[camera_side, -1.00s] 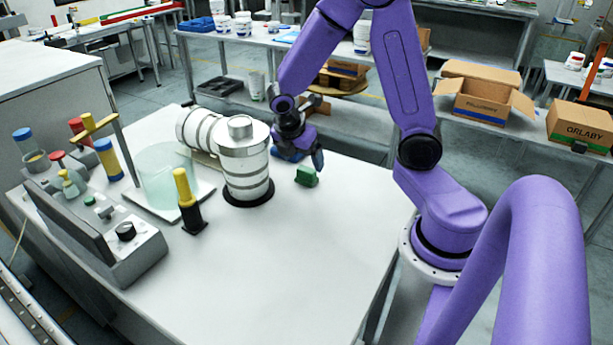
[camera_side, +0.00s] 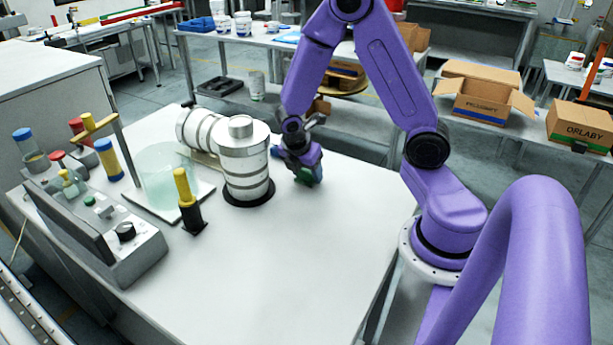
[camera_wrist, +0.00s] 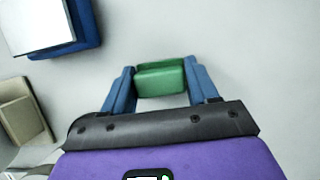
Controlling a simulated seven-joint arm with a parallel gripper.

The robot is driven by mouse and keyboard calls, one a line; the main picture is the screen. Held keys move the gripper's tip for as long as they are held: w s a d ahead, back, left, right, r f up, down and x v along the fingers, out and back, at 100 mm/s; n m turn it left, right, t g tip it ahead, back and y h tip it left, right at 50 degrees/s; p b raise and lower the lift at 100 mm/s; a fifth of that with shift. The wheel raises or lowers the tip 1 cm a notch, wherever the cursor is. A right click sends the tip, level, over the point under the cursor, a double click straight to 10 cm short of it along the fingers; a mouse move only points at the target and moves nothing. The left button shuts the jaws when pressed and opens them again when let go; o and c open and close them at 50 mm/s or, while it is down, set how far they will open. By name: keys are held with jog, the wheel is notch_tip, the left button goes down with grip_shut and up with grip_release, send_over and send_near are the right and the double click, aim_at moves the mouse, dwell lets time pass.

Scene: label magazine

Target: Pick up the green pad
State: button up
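The green pad (camera_wrist: 160,78) is a small block on the white table, between the two blue fingers of my gripper (camera_wrist: 160,72) in the wrist view. One finger is on each side of it, with no clear gap at either side. The frames do not show whether the fingers press on it or only stand around it. In the side view my gripper (camera_side: 306,180) is low at the table, and the green pad (camera_side: 304,180) is partly hidden by it. I see no clear lift off the table.
A blue holder with a white top (camera_wrist: 82,38) and a beige open box (camera_wrist: 22,112) lie to the left in the wrist view. A white ringed canister (camera_side: 244,165) stands left of my gripper. A yellow-handled tool (camera_side: 186,195) stands further left. The table's front right (camera_side: 290,260) is clear.

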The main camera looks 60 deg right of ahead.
jog(key=shift+c, duration=1.4)
jog(key=shift+r, duration=0.8)
jog(key=s+a+r, duration=0.4)
jog(key=s+r, duration=0.7)
jog(key=s, duration=0.2)
jog(key=shift+s+a+r, duration=0.15)
jog(key=shift+a+r, duration=0.05)
